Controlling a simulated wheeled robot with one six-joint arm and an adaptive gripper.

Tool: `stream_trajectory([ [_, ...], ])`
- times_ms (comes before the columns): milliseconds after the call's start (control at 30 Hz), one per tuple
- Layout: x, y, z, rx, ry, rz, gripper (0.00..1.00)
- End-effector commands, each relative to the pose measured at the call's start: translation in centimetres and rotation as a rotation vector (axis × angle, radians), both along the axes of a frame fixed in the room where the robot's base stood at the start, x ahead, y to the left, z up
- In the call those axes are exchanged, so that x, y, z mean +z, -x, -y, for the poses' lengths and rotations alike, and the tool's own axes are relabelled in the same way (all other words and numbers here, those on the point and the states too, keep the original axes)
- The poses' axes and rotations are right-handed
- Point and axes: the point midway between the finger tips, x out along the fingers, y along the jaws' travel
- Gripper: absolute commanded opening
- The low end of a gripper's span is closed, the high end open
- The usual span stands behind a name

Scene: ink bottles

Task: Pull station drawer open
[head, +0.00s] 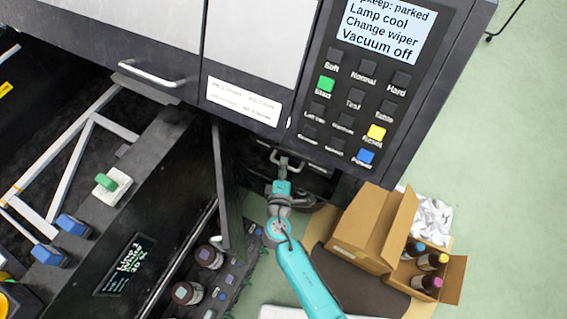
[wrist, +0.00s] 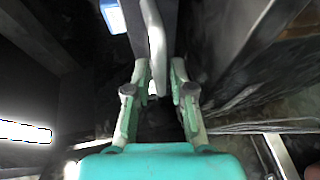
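The station drawer (head: 318,172) sits low under the control panel, dark, and mostly hidden in shadow and behind my arm. Its pale bar handle (head: 296,165) shows at my gripper's tips. My gripper (head: 282,163) reaches up to it from below. In the wrist view the handle (wrist: 156,45) runs lengthwise from the top edge down between the two fingertips of my gripper (wrist: 159,70). The fingers are apart, with a gap showing on at least the right side of the bar. I cannot tell whether the left finger touches it.
The control panel (head: 365,100) overhangs the drawer. A hanging dark door panel (head: 228,190) stands left of my arm. Ink bottles (head: 187,292) stand in the dark bay at lower left.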

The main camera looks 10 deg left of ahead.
Motion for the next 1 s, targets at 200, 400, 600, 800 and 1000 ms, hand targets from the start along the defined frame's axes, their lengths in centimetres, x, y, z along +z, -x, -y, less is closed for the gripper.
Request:
stream_trajectory([
  [200,-0.2,-1.1,-0.1,0.001,0.0,0.0,0.23],
  [400,-0.3,-1.2,-0.1,0.001,0.0,-0.001,0.23],
  [600,-0.2,-1.1,-0.1,0.001,0.0,-0.001,0.0],
  [800,-0.3,-1.1,-0.1,0.001,0.0,-0.001,0.0],
  [1000,-0.4,1.1,-1.0,0.006,0.001,-0.003,0.0],
])
